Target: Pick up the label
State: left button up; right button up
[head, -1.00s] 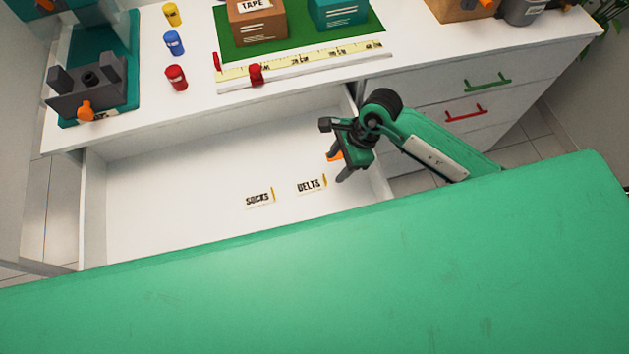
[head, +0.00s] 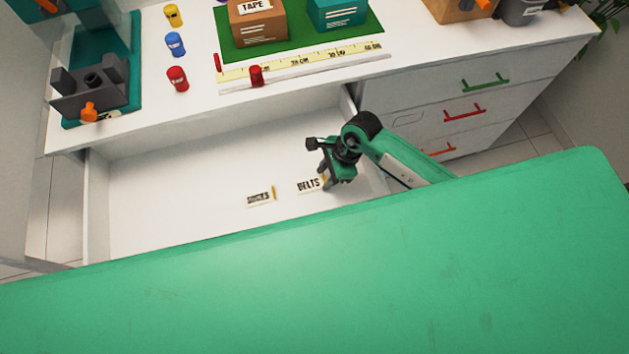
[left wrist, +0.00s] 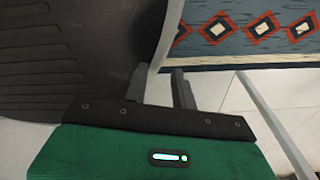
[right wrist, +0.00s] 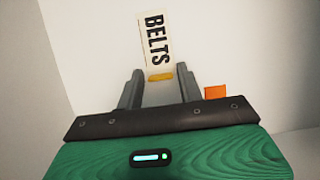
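The BELTS label (head: 308,185), white with black letters and a yellow end, lies in the open white drawer. The SOCKS label (head: 259,198) lies to its left. My right gripper (head: 327,181) is at the yellow end of the BELTS label. In the right wrist view the BELTS label (right wrist: 156,43) lies just beyond the open fingers (right wrist: 160,73), with its yellow end between the tips; whether they touch it cannot be told. My left gripper (left wrist: 157,75) is open and empty, outside the head view.
The drawer (head: 180,195) is otherwise mostly bare. A small orange piece (right wrist: 215,92) shows beside my right fingers. The white top above holds a ruler (head: 300,62), boxes and colored cylinders. A patterned rug (left wrist: 245,35) shows near my left gripper.

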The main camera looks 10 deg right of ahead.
pick_arm(q)
jog(key=shift+w+r, duration=0.1)
jog(key=shift+w, duration=0.25)
pick_arm(e)
jog(key=c, duration=0.6)
